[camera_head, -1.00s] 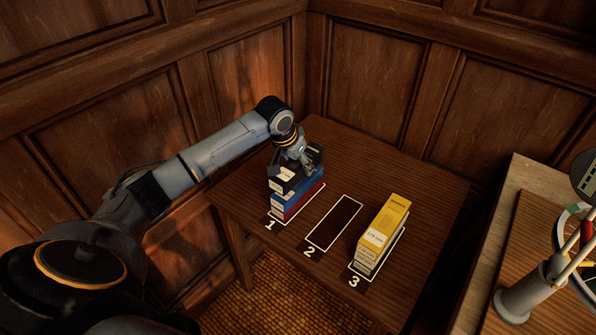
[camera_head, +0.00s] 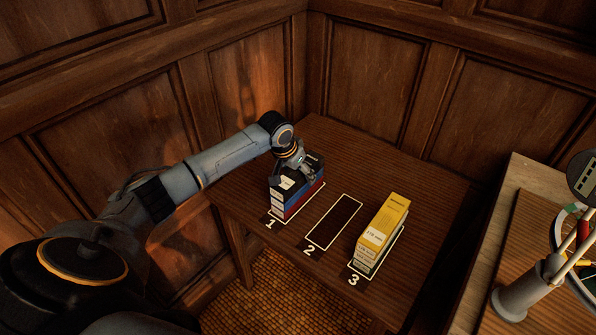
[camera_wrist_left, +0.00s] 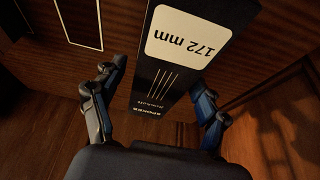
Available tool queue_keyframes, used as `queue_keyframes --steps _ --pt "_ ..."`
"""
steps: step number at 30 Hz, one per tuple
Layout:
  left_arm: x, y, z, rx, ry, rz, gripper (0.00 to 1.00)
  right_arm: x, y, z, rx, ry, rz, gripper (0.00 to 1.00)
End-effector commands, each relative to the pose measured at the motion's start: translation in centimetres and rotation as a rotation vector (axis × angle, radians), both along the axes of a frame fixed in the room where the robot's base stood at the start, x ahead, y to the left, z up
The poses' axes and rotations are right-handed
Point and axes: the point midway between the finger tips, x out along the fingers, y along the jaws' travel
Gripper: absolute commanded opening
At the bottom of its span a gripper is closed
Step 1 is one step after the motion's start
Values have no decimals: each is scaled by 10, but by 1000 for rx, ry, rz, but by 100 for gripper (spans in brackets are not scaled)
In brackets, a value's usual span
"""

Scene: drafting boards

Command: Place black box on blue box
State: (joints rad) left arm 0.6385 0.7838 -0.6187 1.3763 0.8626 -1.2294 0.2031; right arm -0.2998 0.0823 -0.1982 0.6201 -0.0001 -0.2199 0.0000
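The black box (camera_head: 285,184), with a white label, sits on top of the blue box (camera_head: 283,199) at slot 1. In the left wrist view the black box (camera_wrist_left: 165,85) shows its "172 mm" label. My left gripper (camera_head: 292,168) is over the black box. In the wrist view its fingers (camera_wrist_left: 158,100) stand spread on either side of the box, with a gap visible at the left finger. Much of the blue box is hidden under the black one. My right gripper is not in view.
A red box (camera_head: 300,205) lies under the blue box. Slot 2 (camera_head: 334,218) is empty. A yellow box (camera_head: 384,231) stands on slot 3 of the wooden table (camera_head: 425,215). A second bench (camera_head: 520,215) with a lamp-like stand is at the right. Panelled walls close off the back.

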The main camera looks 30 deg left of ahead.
Motion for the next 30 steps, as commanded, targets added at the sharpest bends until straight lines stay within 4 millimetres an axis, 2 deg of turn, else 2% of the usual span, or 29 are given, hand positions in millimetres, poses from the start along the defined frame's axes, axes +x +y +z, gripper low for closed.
queue_keyframes --steps 8,11,21,25,30 --pt "0 1 5 1 -2 0 74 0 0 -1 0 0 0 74" --pt "-5 1 17 1 -2 -1 74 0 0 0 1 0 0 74" --pt "-32 3 83 2 -3 0 74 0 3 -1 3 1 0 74" --pt "-40 4 101 0 -2 0 74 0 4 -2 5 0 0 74" --pt "-45 4 113 0 0 1 74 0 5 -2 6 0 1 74"
